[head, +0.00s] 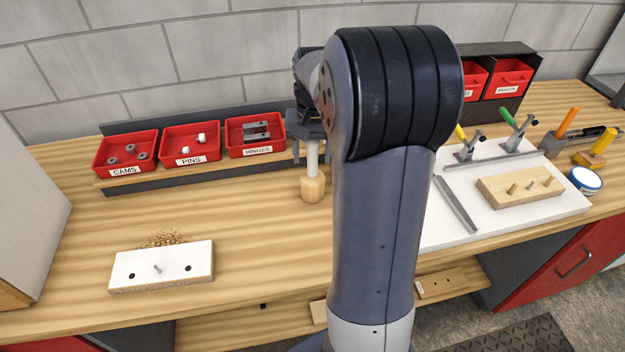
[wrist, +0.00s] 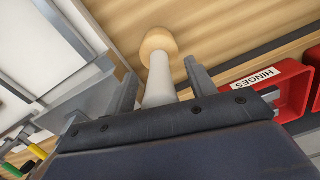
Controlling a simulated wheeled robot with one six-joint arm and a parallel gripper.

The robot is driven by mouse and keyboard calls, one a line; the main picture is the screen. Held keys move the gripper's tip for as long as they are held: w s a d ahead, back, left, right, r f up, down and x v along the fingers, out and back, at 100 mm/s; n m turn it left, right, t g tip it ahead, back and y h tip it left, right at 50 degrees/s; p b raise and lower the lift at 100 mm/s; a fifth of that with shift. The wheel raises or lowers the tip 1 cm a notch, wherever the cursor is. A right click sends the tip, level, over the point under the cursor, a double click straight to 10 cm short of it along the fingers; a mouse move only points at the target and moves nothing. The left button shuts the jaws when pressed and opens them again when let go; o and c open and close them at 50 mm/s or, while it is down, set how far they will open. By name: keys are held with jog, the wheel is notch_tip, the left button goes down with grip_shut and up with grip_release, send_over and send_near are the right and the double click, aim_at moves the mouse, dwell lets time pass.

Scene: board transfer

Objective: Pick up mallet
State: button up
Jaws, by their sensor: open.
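The mallet stands upright on the wooden bench, its round wooden head (head: 313,188) down and its pale handle (head: 312,156) up. My gripper (head: 311,152) is above the head, with the handle between its fingers. In the wrist view, my gripper (wrist: 162,78) is open, one finger on each side of the white handle (wrist: 160,82), with gaps showing. The wooden head (wrist: 158,42) lies beyond the fingertips. My arm hides the bench just right of the mallet in the head view.
Red bins of cams (head: 125,152), pins (head: 190,142) and hinges (head: 254,134) stand left of the mallet; the hinges bin (wrist: 296,88) is near a finger. A drilled white board (head: 160,266) lies front left. A white mat (head: 460,233) with tools is right.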

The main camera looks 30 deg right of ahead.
jog(key=shift+r, duration=0.1)
grip_shut()
dwell(0.4)
